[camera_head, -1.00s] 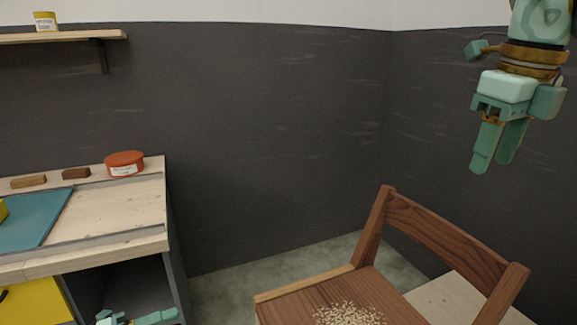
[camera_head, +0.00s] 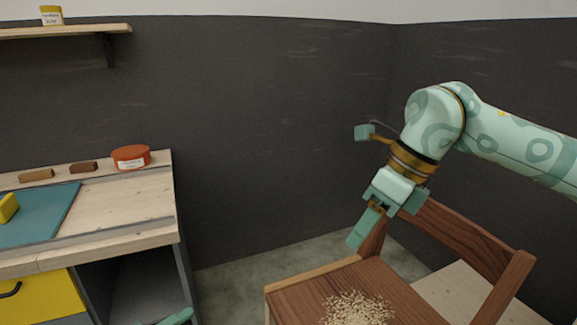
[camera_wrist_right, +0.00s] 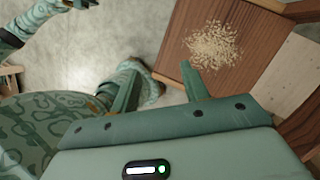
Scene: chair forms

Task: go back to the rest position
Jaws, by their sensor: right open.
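My right gripper (camera_head: 384,221) is open and empty, with its fingers pointing down. In the head view it overlaps the left back post of the wooden chair (camera_head: 475,245). A small green part of my left arm or gripper (camera_head: 176,317) shows at the bottom edge of the head view. Part of my left arm also shows at the top left of the right wrist view; its jaws are unclear.
A heap of pale shavings (camera_head: 357,309) lies on the seat. The workbench (camera_head: 125,215) at left bears an orange-red tin (camera_head: 131,157), a blue mat (camera_head: 45,222), a yellow block (camera_head: 8,207) and two small brown blocks. A shelf (camera_head: 70,31) hangs above. Floor between bench and chair is clear.

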